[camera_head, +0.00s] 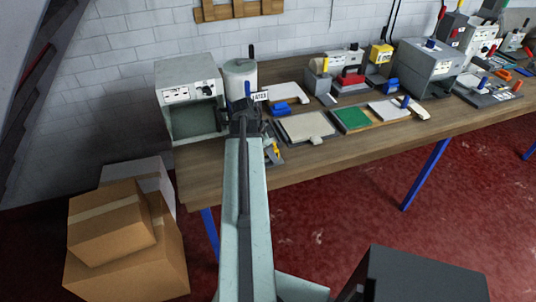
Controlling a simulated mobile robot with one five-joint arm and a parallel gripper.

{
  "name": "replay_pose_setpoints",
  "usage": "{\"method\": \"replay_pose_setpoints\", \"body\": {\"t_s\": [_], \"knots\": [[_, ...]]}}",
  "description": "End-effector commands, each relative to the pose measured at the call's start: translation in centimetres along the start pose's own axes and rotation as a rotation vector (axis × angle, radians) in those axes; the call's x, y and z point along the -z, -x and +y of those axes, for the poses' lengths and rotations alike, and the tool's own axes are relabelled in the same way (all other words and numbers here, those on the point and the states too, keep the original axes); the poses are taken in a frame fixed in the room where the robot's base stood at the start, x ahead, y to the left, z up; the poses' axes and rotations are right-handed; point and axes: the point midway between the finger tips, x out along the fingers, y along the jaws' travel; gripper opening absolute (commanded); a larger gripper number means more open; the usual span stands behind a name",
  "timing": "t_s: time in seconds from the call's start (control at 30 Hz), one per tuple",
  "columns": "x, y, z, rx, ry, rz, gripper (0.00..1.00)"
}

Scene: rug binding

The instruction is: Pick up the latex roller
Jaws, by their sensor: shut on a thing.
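My gripper (245,108) is over the left end of the workbench, seen from behind along my arm. It is shut on what looks like the latex roller (247,89); a slim blue upright part shows just above the jaws. The rest of it is hidden by the gripper.
A grey open-fronted machine (188,79) stands left of my gripper, and a white cylinder (240,72) behind it. A beige tray (306,127) and a green pad (352,119) lie to the right on the wooden bench (310,158). Cardboard boxes (130,278) sit on the floor at left.

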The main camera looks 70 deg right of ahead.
Motion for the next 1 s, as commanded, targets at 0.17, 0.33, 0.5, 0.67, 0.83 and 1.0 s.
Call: {"method": "replay_pose_setpoints", "body": {"t_s": [0.17,0.33,0.5,0.67,0.83,1.0], "knots": [[0.1,0.3,0.0,0.000,0.001,0.000,0.00],[0.9,2.2,0.0,0.000,0.001,0.000,0.00],[2.2,5.6,0.0,0.000,0.001,0.000,0.00],[3.5,8.6,0.0,0.000,0.002,0.000,0.00],[3.9,9.6,0.0,0.000,0.002,0.000,0.00],[3.7,9.3,-0.1,0.000,0.002,0.000,0.00]]}}
